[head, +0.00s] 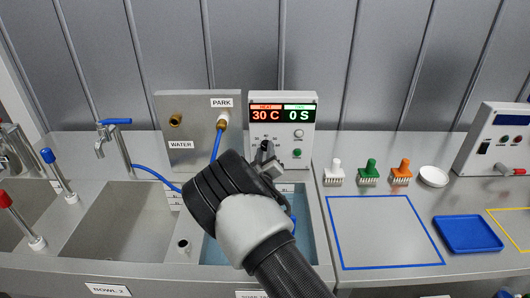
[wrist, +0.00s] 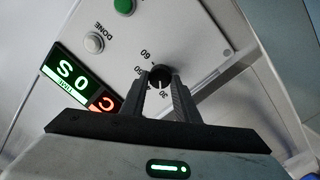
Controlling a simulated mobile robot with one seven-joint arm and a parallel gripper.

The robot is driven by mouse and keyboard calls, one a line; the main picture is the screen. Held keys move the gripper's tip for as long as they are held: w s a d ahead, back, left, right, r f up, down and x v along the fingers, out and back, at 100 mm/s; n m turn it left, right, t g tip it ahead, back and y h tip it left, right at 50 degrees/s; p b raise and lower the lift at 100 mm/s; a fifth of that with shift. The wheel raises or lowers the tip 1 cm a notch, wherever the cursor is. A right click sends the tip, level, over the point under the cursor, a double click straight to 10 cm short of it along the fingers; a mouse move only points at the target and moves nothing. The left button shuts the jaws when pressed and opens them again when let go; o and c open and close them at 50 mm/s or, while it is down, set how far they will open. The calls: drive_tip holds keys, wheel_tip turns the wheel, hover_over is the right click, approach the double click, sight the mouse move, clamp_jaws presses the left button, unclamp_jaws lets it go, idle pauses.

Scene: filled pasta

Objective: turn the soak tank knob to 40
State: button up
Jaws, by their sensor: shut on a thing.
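The soak tank control box (head: 282,130) stands behind the tank; its red display reads 30 C and its green one 0 S. The dark round knob (wrist: 161,72) is between my fingertips in the wrist view, with dial figures 60, 50 and 30 visible around it. A pale pointer line on it appears to face the 30 side; the 40 mark is hidden by a finger there. My gripper (wrist: 160,84) is shut on the knob, a finger on each side. In the head view my gripper (head: 266,152) covers most of the knob.
The soak tank (head: 309,254) lies under my arm. A metal panel (head: 189,133) with a blue hose stands left of the box. White, green (head: 369,171) and orange brushes stand to the right, beside a white dish (head: 432,176) and a blue tray (head: 468,233). The blue-outlined area is clear.

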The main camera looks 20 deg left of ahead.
drive_tip(key=shift+f+m+b, duration=0.1)
drive_tip(key=shift+m+b, duration=0.2)
drive_tip(key=shift+b, duration=0.15)
drive_tip(key=shift+r+m+g+b, duration=0.1)
drive_tip(key=shift+m+g+b, duration=0.05)
drive_tip(key=shift+m+b, duration=2.55)
drive_tip(key=shift+r+m+g+b, duration=0.15)
drive_tip(key=shift+m+b, duration=1.55)
drive_tip(key=shift+b, duration=1.85)
drive_tip(key=o, duration=1)
drive_tip(key=shift+o, duration=0.2)
